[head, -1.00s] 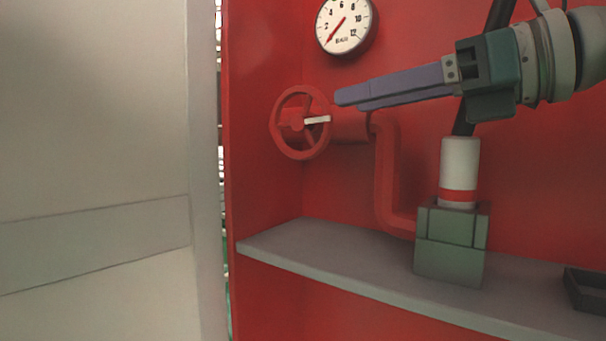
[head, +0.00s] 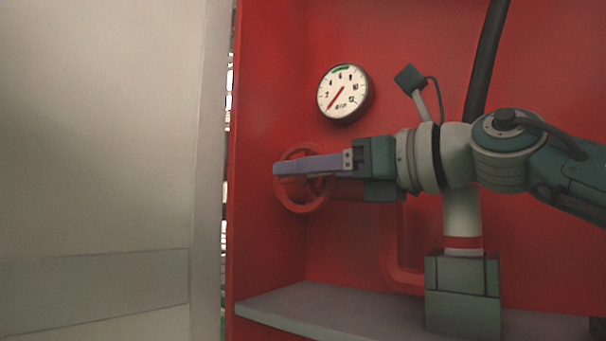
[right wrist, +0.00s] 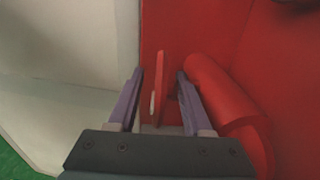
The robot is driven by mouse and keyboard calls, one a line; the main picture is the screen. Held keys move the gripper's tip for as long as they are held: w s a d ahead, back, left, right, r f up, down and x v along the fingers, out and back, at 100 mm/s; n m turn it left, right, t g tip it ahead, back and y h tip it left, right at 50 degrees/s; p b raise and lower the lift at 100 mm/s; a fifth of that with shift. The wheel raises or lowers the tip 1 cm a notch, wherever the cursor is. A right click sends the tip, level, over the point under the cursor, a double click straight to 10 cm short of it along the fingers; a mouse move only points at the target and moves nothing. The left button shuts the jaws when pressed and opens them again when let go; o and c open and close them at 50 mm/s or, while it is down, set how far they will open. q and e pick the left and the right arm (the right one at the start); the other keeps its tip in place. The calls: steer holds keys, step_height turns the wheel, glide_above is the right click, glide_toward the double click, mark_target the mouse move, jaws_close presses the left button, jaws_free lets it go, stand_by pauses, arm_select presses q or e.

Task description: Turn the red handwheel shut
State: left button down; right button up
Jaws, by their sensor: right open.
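The red handwheel (head: 295,188) stands on a red pipe stub at the back left of the red cabinet. My right gripper (head: 277,169) reaches in from the right, its purple fingers crossing in front of the wheel's upper half. In the right wrist view the wheel (right wrist: 161,80) shows edge-on between the two open fingers (right wrist: 158,72), with gaps on both sides. A pale piece on the wheel shows low between the fingers there; in the head view the fingers hide it. My left gripper is not in view.
A round gauge (head: 343,92) hangs above the wheel, its needle pointing lower left. A red pipe (head: 388,255) bends down to the right. A pale panel (head: 100,150) stands close on the left.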

steer(key=shift+w+a, duration=0.2)
steer(key=shift+a, duration=0.05)
jaws_close()
stand_by(0.3)
